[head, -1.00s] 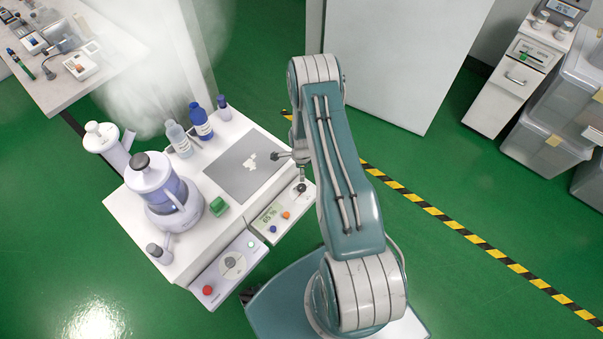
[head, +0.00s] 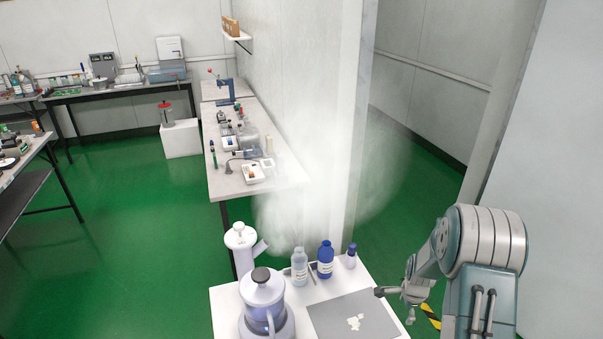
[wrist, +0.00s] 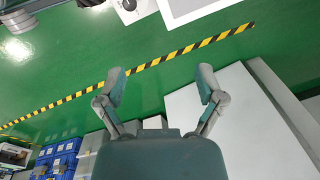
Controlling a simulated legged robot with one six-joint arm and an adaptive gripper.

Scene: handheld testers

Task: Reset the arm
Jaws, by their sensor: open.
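My arm (head: 483,250) stands at the lower right of the head view, folded at its big joint. My gripper (head: 392,292) shows small there, by the right edge of the grey mat on the white bench. In the wrist view my gripper (wrist: 163,84) is open, its two fingers spread wide with nothing between them. Green floor lies behind the fingers.
The white bench (head: 225,305) carries a lidded jug device (head: 263,300), a blue bottle (head: 325,259), a clear bottle (head: 299,268) and a grey mat (head: 335,318) with white bits. White mist (head: 310,200) hangs behind it. Yellow-black tape (wrist: 180,52) crosses open floor.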

